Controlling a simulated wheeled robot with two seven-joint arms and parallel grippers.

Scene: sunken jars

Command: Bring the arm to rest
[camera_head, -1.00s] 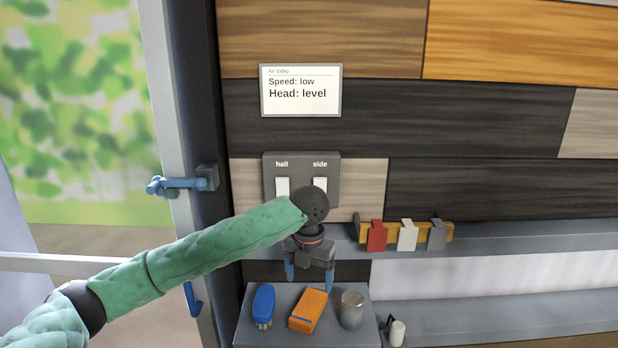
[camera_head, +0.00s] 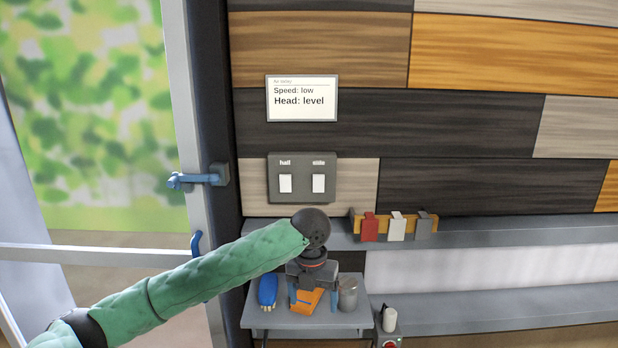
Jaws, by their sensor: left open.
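My left arm, in a green sleeve, comes in from the lower left. My left gripper (camera_head: 306,298) points down, with blue fingertips spread apart. It is open and hangs in front of the small grey shelf (camera_head: 270,320), overlapping the orange box (camera_head: 306,301) in the picture. Whether it touches the box I cannot tell. Part of the box is hidden behind the gripper. My right gripper is not in view.
A blue brush (camera_head: 267,291) and a metal cup (camera_head: 348,293) flank the gripper. Above are the switch panel (camera_head: 302,197) and a sign (camera_head: 302,98). A rack with red, white and grey clips (camera_head: 397,228) sits right. A door with a blue handle (camera_head: 195,180) stands left.

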